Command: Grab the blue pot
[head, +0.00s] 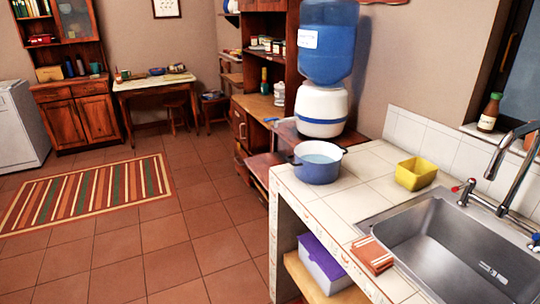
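The blue pot (318,168) stands upright at the far left corner of the white tiled counter (357,203). It is open at the top, with a pale inside and a small handle on each side. It stands just in front of the water dispenser. Neither of my grippers shows in the head view.
A water dispenser with a blue bottle (328,42) stands behind the pot. A yellow container (416,173), a steel sink (455,250) with a tap, and a folded orange cloth (372,254) are to the right. A purple-lidded box (322,262) sits on the shelf below.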

